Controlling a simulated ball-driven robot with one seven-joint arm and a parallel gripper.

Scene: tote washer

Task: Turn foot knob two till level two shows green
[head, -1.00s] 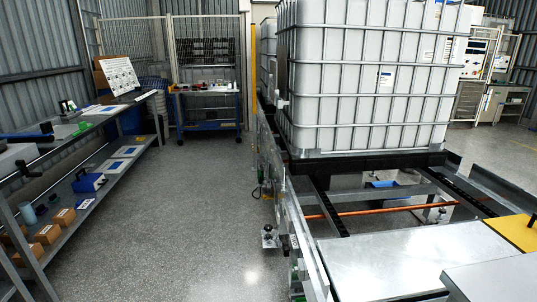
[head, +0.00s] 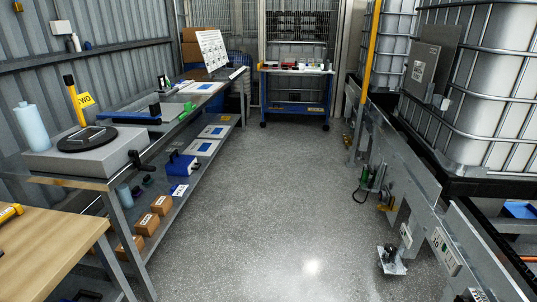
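My gripper is not in view. A levelling foot with a dark knob on a metal plate (head: 391,260) stands on the floor at the lower right, beside the conveyor frame. I cannot read a number on it. A light plate with a green part (head: 445,250) is fixed to the frame's side just right of this foot. It may be a level, but its reading is too small to tell. Another dark fitting (head: 475,295) is cut off at the bottom edge.
The grey conveyor frame (head: 415,200) runs along the right, carrying a caged white tank (head: 480,110). A workbench (head: 75,180) with shelves lines the left, and a wooden table (head: 45,240) stands nearer. A blue cart (head: 297,100) stands at the back. The aisle floor between is clear.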

